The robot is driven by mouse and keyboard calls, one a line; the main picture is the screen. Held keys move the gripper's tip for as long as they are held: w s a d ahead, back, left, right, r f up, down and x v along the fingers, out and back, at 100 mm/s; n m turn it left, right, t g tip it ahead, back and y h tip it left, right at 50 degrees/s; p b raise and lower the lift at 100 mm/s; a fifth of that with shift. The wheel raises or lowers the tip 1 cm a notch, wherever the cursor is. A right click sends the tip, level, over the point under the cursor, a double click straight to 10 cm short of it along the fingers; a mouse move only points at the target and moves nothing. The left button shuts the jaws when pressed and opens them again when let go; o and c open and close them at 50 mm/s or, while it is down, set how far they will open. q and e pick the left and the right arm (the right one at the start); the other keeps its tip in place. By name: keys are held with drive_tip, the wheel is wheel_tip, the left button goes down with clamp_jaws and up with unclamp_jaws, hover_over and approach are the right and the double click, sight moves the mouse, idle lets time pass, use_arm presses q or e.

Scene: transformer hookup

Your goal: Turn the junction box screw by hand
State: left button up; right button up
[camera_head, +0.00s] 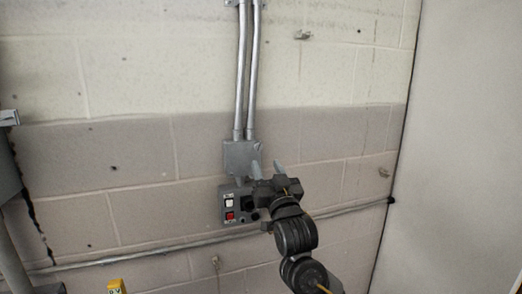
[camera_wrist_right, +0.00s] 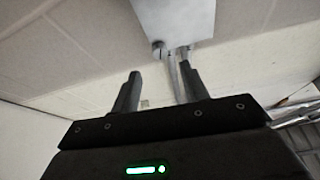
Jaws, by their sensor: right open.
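The grey junction box (camera_head: 238,157) is fixed to the block wall where two metal conduits end. It also shows at the top of the right wrist view (camera_wrist_right: 178,16). A small round metal piece (camera_wrist_right: 158,50), perhaps the screw, shows at the box's edge there. I cannot make out the screw surely in the head view. My right gripper (camera_head: 266,168) is in front of the wall, at the box's lower right. In the wrist view its two fingers (camera_wrist_right: 162,76) are apart with nothing between them, pointing towards the box. My left gripper is not in view.
A control box (camera_head: 229,205) with a white and a red button sits just below the junction box, partly behind my right gripper. Two vertical conduits (camera_head: 246,70) run up the wall. A thin pipe (camera_head: 160,254) crosses low. A pale panel (camera_head: 460,130) stands at the right.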

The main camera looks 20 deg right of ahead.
sight(259, 148)
drive_tip(key=p+x, duration=0.2)
drive_tip(key=x, duration=0.4)
drive_tip(key=shift+w+r, duration=0.1)
drive_tip(key=shift+w, duration=0.15)
clamp_jaws()
drive_tip(key=shift+n, duration=0.3)
